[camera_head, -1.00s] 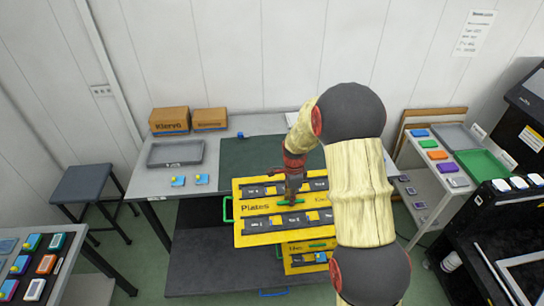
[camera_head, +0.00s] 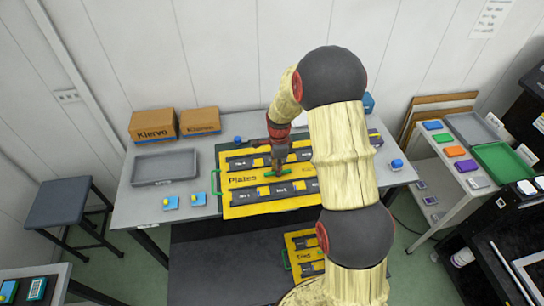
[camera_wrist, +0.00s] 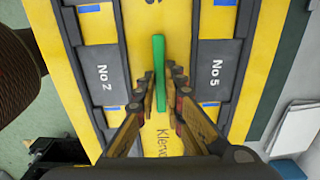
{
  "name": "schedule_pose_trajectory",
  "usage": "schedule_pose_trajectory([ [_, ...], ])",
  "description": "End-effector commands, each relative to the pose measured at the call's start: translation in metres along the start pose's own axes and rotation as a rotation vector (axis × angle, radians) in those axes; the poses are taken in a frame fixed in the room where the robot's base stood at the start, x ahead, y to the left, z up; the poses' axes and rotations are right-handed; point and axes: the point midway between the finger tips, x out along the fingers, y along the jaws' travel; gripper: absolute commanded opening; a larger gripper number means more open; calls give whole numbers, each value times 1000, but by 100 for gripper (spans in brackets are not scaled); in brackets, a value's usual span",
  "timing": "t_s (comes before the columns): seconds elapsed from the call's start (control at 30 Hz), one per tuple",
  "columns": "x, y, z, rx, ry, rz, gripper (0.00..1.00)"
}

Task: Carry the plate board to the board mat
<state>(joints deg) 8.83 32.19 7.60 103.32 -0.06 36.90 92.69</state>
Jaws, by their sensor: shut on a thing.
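The plate board (camera_head: 250,209) is yellow, with dark strips, a "Plates" label and a green handle (camera_wrist: 159,75) in its middle. My gripper (camera_head: 276,170) is shut on this handle; the wrist view shows both fingers (camera_wrist: 161,92) around it. The board is over the table's front middle part, roughly level. The board mat (camera_head: 226,153) is dark green and shows as a narrow strip past the board's back left edge; the board hides most of it. Whether the board touches the mat or is just above it, I cannot tell. My arm hides the board's right part.
A grey tray (camera_head: 165,168), two cardboard boxes (camera_head: 152,125) and small blue-and-yellow items (camera_head: 170,202) are on the table left of the board. Another yellow board (camera_head: 292,240) is lower down in front.

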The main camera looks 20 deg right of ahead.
Motion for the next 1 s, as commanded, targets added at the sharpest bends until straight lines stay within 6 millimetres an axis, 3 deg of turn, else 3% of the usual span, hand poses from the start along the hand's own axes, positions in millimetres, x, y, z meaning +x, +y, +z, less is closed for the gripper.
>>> schedule_pose_trajectory([
  [0.17,5,-11,-3,1,0,0,0],
  [0.63,41,-90,-22,1,0,-1,0],
  [1.0,87,-126,-30,0,0,0,0],
])
